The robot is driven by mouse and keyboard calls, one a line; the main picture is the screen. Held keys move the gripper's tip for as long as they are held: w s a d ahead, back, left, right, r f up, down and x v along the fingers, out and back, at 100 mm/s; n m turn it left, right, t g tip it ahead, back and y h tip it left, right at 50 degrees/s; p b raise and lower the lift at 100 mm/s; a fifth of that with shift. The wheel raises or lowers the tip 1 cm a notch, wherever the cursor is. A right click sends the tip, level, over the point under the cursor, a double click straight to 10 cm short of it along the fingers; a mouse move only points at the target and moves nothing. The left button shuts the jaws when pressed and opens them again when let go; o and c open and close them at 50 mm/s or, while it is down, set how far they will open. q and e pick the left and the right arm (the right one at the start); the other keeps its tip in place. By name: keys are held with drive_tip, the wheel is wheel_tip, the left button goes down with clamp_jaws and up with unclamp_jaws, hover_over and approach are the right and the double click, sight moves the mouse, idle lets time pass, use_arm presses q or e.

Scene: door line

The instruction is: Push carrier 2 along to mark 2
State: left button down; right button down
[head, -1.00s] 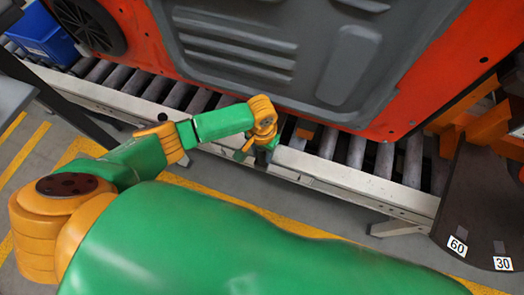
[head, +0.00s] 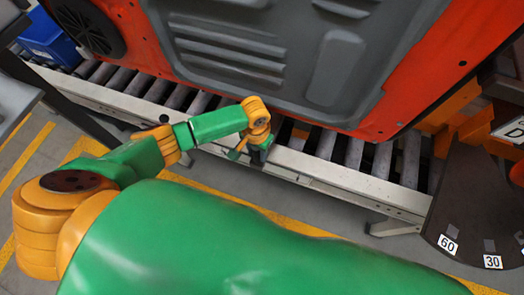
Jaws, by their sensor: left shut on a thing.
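A large red door with a grey inner panel (head: 245,48) stands over the roller conveyor (head: 205,103). The carrier under the door is mostly hidden, and no number on it can be read. My left gripper (head: 259,154) is at the conveyor's near rail, just below the door's lower edge. It is shut on a small dark part, whose shape is mostly hidden by the fingers. My right gripper is not in view. Mark 2 cannot be made out.
A blue bin (head: 48,42) sits at the far left. At the right stands a dark curved plate (head: 470,205) with labels 60 and 30, near orange framework (head: 465,118). Bare rollers show right of my gripper. Yellow lines run along the floor.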

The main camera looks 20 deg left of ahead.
use_arm(q)
drive_tip(key=c, duration=0.7)
unclamp_jaws()
drive_tip(key=shift+w+a, duration=0.1)
drive_tip(key=shift+a, duration=0.35)
drive_tip(key=shift+o, duration=0.4)
drive_tip(key=shift+a, duration=0.25)
drive_tip(key=shift+d+r, duration=0.15)
drive_tip(key=shift+r, duration=0.05)
wheel_tip(320, 180, up, 7)
drive_tip(key=shift+f+p, duration=0.15)
drive_tip(key=shift+p, duration=0.35)
